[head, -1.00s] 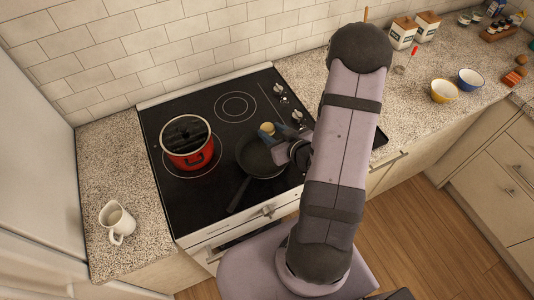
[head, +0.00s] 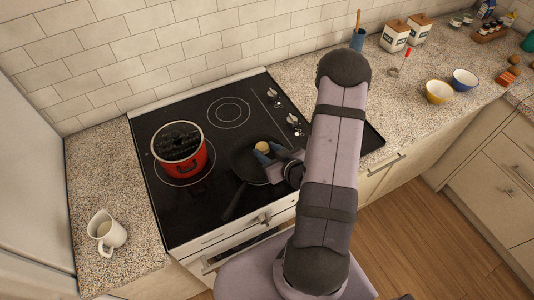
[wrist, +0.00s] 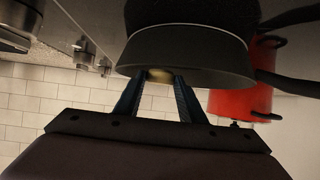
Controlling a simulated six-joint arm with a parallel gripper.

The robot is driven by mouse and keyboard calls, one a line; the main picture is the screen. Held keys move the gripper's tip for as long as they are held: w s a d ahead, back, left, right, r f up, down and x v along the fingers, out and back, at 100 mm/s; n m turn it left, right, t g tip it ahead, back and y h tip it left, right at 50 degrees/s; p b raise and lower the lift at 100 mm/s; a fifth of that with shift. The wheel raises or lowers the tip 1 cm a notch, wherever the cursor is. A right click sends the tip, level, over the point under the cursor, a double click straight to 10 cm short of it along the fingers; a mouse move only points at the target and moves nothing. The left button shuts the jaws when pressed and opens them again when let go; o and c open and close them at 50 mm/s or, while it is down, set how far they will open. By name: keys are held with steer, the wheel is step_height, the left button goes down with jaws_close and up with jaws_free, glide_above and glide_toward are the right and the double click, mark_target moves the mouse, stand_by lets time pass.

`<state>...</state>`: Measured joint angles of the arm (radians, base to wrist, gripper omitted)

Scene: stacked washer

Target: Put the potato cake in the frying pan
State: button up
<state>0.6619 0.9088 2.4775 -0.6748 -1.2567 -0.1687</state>
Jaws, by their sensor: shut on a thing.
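The potato cake (head: 261,147) is a small round yellowish piece held between the blue fingertips of my gripper (head: 268,152). In the head view it appears over the far right part of the dark frying pan (head: 241,164), which sits on the stove with its handle toward the front. In the wrist view the cake (wrist: 160,76) shows between the fingertips (wrist: 160,84), close to the rim of the pan (wrist: 190,50) and partly hidden. I cannot tell whether the cake touches the pan.
A white jug (head: 107,232) is on the left counter. Yellow (head: 439,92) and blue (head: 465,80) bowls stand on the right counter.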

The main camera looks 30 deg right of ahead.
steer(key=shift+f, duration=0.9)
steer(key=shift+f, duration=0.2)
steer(key=o, duration=0.8)
steer(key=shift+c, duration=0.2)
steer(key=shift+r, duration=0.15)
steer(key=shift+s+r, duration=0.1)
steer(key=v, duration=0.4)
steer(key=shift+r+p, duration=0.1)
steer(key=shift+p, duration=0.2)
steer(key=shift+s+r+p, duration=0.25)
steer(key=shift+s+p, duration=0.05)
steer(key=shift+s, duration=0.3)
